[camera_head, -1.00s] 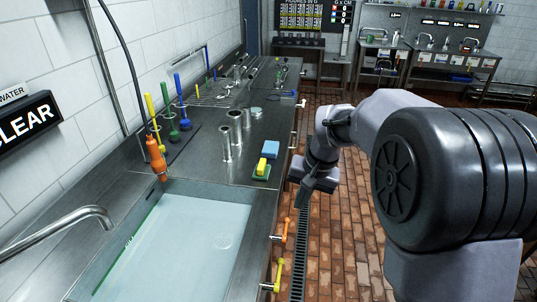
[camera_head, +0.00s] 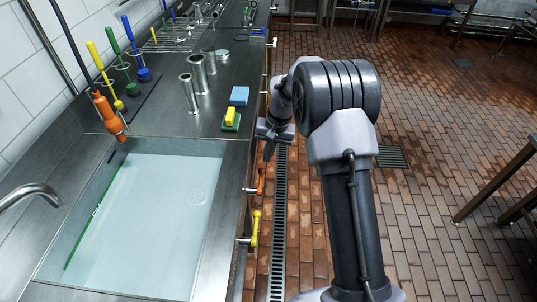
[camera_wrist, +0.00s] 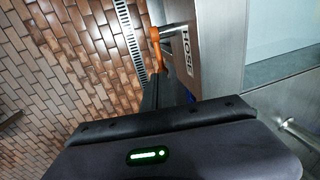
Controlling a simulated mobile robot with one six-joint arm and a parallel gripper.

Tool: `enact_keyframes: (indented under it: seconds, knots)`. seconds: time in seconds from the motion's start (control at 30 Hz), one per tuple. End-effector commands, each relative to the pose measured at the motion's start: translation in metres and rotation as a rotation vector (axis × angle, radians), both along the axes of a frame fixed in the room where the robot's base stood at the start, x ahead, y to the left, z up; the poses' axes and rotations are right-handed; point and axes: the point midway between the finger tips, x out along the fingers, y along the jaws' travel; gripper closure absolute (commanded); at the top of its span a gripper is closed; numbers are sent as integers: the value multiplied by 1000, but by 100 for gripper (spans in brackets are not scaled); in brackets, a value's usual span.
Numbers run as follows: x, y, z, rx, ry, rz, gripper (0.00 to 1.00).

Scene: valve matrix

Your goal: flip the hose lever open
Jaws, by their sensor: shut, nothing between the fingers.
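The hose lever is the orange lever (camera_head: 261,181) on the front face of the steel sink counter. In the wrist view the orange lever (camera_wrist: 155,48) shows beside a plate marked HOSE (camera_wrist: 186,48). My gripper (camera_head: 269,150) is shut and empty, in front of the counter edge and just beyond the orange lever in the head view. In the wrist view its dark fingers (camera_wrist: 156,92) point towards the lever; I cannot tell whether they touch it.
A yellow lever (camera_head: 255,228) sits on the same front, nearer me. The sink basin (camera_head: 150,215) lies left of the levers, with a sponge (camera_head: 239,95) on the counter behind. A floor drain (camera_head: 279,220) runs along the counter; brick floor is clear to the right.

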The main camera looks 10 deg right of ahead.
Motion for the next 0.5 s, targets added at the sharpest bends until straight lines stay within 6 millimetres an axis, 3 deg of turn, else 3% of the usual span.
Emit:
enact_keyframes:
  seconds: [0.1,0.3,0.5]
  knots:
    - [1,5,-31,1,2,-1,100]
    - [3,13,-69,0,1,0,100]
    - [5,16,-87,0,0,-1,100]
